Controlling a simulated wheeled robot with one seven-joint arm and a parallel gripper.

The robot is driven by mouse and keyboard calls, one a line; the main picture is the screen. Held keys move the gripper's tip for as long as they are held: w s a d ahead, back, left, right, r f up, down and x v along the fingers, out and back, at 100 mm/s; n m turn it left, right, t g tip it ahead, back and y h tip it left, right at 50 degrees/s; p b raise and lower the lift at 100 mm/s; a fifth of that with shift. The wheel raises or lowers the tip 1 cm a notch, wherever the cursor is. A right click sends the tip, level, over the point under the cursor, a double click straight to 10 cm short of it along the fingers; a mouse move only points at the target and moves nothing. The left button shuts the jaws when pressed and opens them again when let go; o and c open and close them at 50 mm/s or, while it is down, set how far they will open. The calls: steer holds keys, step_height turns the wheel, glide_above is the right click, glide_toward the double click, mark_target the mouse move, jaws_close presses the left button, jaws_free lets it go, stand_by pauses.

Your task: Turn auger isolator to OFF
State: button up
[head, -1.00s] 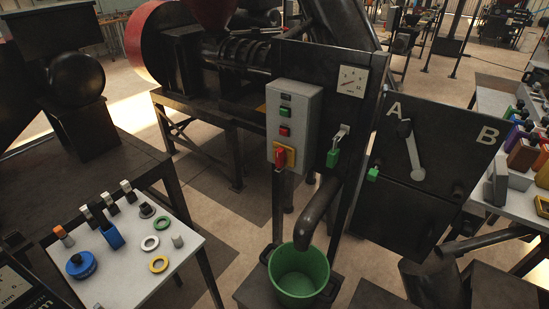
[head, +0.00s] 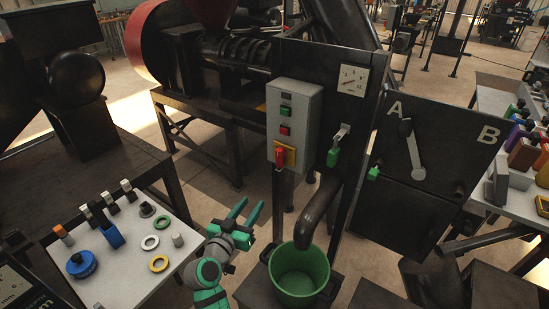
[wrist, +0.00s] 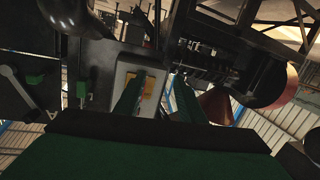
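The auger isolator is a red handle (head: 280,157) on a yellow plate (head: 291,155) at the bottom of the grey control box (head: 294,120). The handle stands roughly upright on the plate; no ON or OFF marking is readable. My gripper (head: 251,204) is in the head view, below and left of the isolator, apart from it. Its two green fingers are spread and point up, with nothing between them. In the wrist view the yellow plate (wrist: 149,87) shows between the open fingers (wrist: 155,85), near the left finger, which partly covers the isolator.
Green and red buttons (head: 285,130) sit above the isolator. A green bucket (head: 299,278) stands under a dark spout (head: 318,210), right of my gripper. A white-topped table (head: 130,260) with rings and small parts is at left. A green-handled lever (head: 334,156) hangs right of the box.

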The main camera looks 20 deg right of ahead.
mark_target(278, 155)
steer(key=w+d+r+m+g+h, duration=0.1)
steer(key=d+r+m+h, duration=0.1)
steer(key=r, duration=0.3)
steer(key=w+d+r+m+g+h, duration=0.1)
steer(key=w+r+m, duration=0.1)
steer(key=r, duration=0.3)
steer(key=x, duration=1)
steer(key=shift+d+r, duration=0.3)
steer(key=shift+d, duration=0.05)
steer(key=shift+c, duration=0.2)
jaws_close()
